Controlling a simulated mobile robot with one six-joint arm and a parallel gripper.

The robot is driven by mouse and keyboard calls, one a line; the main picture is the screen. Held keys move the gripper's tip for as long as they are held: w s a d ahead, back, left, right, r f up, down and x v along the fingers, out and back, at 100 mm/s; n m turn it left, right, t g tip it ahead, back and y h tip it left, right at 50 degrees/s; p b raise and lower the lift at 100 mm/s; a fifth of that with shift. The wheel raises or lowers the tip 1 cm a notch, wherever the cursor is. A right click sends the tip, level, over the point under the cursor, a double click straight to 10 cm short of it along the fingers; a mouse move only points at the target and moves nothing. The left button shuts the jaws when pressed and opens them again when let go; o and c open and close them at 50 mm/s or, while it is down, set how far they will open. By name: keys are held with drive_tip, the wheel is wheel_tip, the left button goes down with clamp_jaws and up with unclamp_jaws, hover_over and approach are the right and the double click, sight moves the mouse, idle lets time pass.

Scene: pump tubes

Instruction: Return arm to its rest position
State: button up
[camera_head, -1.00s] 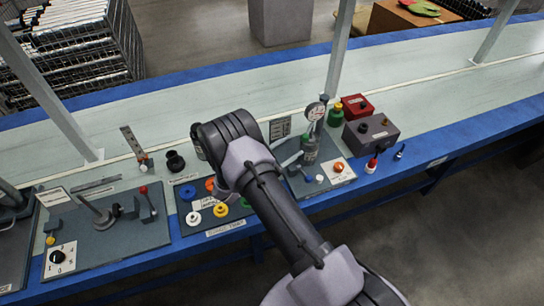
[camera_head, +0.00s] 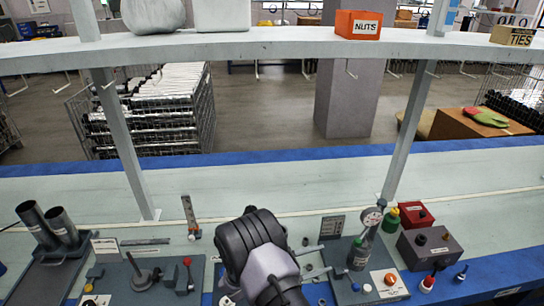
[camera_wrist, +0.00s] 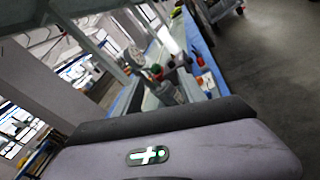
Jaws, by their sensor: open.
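My arm rises from the bottom edge of the head view, its dark, bulky joint and pale grey link bent over the middle of the workbench (camera_head: 70,191). Nothing held is visible.
Dark tubes (camera_head: 62,227) stand at left. A shelf (camera_head: 270,45) with an orange NUTS bin (camera_head: 358,24) crosses above, on posts.

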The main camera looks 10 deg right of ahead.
drive_tip(key=s+d+r+m+g+y, duration=0.3)
drive_tip(key=s+r+m+g+y, duration=0.35)
drive_tip(key=s+r+m, duration=0.6)
drive_tip(key=s+a+r+m+t+y+b, duration=0.1)
drive_tip(key=s+a+r+m+t+y, duration=0.6)
drive_tip(key=s+a+r+y, duration=0.5)
drive_tip(key=shift+a+r+t, duration=0.25)
drive_tip(key=shift+r+t, duration=0.25)
drive_tip(key=shift+t, duration=0.15)
drive_tip(key=shift+y, duration=0.25)
